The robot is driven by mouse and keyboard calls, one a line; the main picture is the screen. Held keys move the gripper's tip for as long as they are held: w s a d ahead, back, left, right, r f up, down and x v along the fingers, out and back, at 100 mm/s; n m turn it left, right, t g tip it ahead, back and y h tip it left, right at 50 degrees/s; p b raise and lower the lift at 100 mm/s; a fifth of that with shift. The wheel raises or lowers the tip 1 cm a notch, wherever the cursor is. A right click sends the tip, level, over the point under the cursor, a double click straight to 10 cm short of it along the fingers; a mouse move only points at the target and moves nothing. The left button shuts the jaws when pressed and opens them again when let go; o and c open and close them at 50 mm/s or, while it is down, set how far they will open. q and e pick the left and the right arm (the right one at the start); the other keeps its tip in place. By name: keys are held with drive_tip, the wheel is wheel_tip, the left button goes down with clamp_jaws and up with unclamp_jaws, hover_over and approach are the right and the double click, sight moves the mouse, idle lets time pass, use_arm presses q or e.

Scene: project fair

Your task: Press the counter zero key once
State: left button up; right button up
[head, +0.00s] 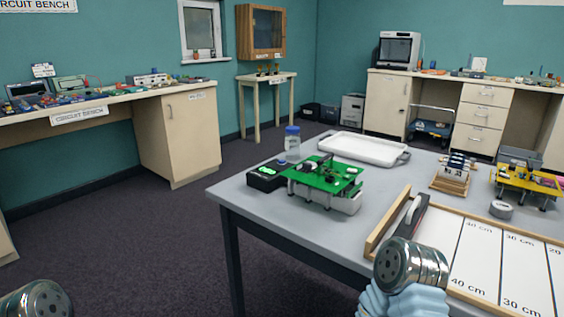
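A small black box (264,178) with a lit green display stands on the grey table, left of the green circuit board (325,174). It may be the counter, but I cannot make out a zero key or read its markings. Another device (457,164), with dark and white parts on a wooden base, stands farther right and could also be a counter. A rounded metal part of my arm shows at the lower left, and another with a pale blue section shows at the lower middle right. No gripper fingers are visible.
The grey table (290,228) also holds a blue-capped bottle (292,143), a white tray (362,150), a yellow board device (528,180) and a wood-framed board marked in centimetres (478,252). A black-topped bar (411,215) lies at its left edge. Floor is clear left of the table.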

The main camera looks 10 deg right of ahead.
clamp_jaws()
idle(1.4)
